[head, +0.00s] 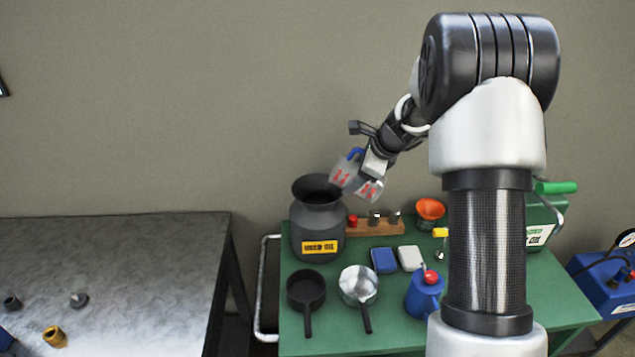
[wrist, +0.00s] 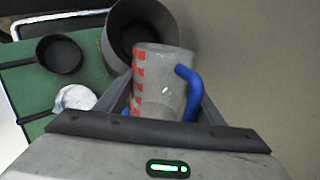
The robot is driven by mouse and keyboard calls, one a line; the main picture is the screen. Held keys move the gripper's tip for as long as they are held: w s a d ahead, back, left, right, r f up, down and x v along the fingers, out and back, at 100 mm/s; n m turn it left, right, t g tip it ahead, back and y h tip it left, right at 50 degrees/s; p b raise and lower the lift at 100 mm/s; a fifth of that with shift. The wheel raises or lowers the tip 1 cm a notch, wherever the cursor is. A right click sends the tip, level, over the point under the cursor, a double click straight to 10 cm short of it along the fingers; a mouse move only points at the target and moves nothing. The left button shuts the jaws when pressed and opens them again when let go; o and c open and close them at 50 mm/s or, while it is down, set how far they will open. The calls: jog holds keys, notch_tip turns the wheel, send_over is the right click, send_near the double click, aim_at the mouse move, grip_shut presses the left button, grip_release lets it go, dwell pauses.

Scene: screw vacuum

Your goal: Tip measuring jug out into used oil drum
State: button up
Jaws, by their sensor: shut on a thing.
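The measuring jug (head: 346,176) is clear with red marks and a blue handle. My gripper (head: 368,180) is shut on it and holds it tilted above the right side of the used oil drum's mouth. The used oil drum (head: 318,222) is a dark grey vessel with a flared rim and a yellow label, upright at the back left of the green table. In the wrist view the jug (wrist: 160,85) sits between the fingers, its far end overlapping the drum opening (wrist: 135,30). I cannot tell whether any liquid is in the jug.
On the green table (head: 385,330) are a black pan (head: 305,288), a silver pan (head: 358,285), a blue can (head: 424,297), blue and white blocks, a wooden rack (head: 375,229) and an orange funnel (head: 430,209). A grey metal table (head: 150,270) stands left.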

aim_at(345, 163)
jog(key=shift+a+r+h+p, duration=0.2)
jog(key=shift+r+h+p, duration=0.45)
jog(key=shift+p, duration=1.2)
jog(key=shift+w+r+p, duration=0.1)
jog(key=shift+p, duration=0.25)
jog(key=shift+a+f+g, duration=0.15)
jog(key=shift+f+g, duration=0.15)
jog(key=shift+w+a+f+n+h, duration=0.1)
jog(key=shift+w+a+n+h, duration=0.05)
jog(key=shift+a+h, duration=0.35)
jog(key=shift+w+a+f+n+h, duration=0.15)
jog(key=shift+a+h, duration=0.2)
jog(key=shift+a, duration=0.2)
jog(key=shift+r, duration=0.15)
jog(key=shift+r+g+h, duration=0.2)
jog(key=shift+g+h, duration=0.1)
jog(key=shift+h, duration=0.1)
jog(key=shift+w+a+r+n+h, duration=0.15)
jog(key=shift+a+r+n+h, duration=0.15)
jog(key=shift+a+r+h, duration=0.5)
jog(key=shift+g+h, duration=0.3)
jog(key=shift+h, duration=0.1)
